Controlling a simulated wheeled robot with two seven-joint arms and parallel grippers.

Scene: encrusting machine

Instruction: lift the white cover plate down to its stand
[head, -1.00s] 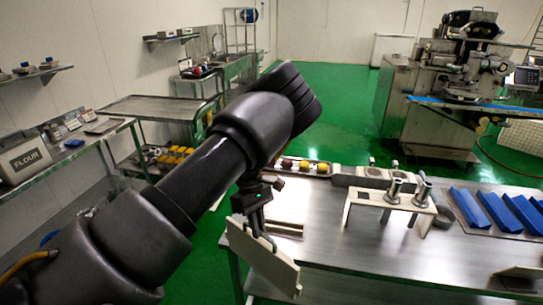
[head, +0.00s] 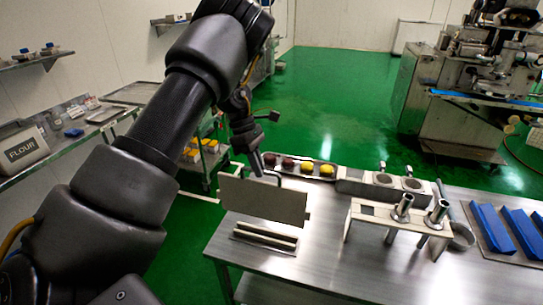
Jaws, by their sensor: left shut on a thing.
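The white cover plate (head: 262,201) hangs upright, broad face toward me, over the left end of the steel table. My left gripper (head: 257,160) is shut on its bar handle (head: 271,178) from above. The gripper's fingers are partly hidden behind the plate. The stand (head: 264,239) is a low, pale base with parallel rails on the table, just below the plate. A small gap appears between the plate's lower edge and the stand; I cannot tell the exact height. My right gripper is not in view.
A pale rack with metal nozzles (head: 372,213) stands to the right, then blue bars (head: 493,229). The table (head: 350,265) is bare in front.

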